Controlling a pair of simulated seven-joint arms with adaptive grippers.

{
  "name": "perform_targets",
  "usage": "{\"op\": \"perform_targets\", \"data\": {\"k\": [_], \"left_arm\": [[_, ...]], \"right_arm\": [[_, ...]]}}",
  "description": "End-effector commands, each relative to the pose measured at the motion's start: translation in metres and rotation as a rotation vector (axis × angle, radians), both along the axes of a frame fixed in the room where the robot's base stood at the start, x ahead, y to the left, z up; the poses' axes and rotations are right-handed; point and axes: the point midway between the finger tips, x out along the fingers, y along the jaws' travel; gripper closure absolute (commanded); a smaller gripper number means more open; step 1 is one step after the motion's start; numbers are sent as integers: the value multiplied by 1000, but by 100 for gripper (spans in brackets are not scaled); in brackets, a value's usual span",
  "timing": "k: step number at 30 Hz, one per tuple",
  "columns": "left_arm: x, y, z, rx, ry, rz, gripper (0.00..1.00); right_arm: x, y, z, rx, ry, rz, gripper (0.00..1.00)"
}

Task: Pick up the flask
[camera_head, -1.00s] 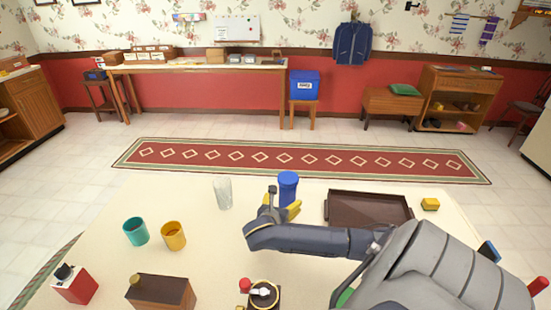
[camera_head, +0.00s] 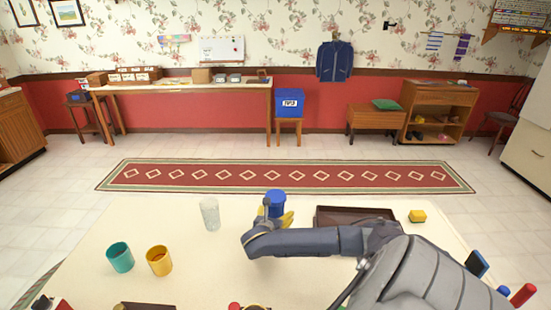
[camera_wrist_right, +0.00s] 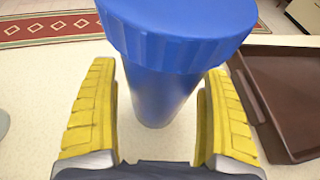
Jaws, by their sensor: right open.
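The flask (camera_head: 275,201) is a blue upright cylinder with a wide ribbed blue lid, standing on the pale table. In the right wrist view the flask (camera_wrist_right: 165,90) fills the middle. My right gripper (camera_head: 274,214) is at the flask, on its near side in the head view, and hides its lower part. In the wrist view its yellow fingers (camera_wrist_right: 160,80) are open, one on each side of the flask body below the lid. A gap shows between the fingers and the body. My left gripper is not in view.
A clear glass (camera_head: 210,214) stands to the left. Teal (camera_head: 120,258) and yellow (camera_head: 159,261) cups stand nearer on the left.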

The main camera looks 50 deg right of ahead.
Motion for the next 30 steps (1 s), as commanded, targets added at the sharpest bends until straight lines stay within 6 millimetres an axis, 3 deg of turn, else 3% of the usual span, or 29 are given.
{"op": "perform_targets", "data": {"k": [2, 21, 30], "left_arm": [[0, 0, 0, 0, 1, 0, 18], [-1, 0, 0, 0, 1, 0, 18], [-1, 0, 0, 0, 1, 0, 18]], "right_arm": [[0, 0, 0, 0, 0, 0, 17], [0, 0, 0, 0, 0, 0, 92], [0, 0, 3, -2, -3, -1, 93]]}}
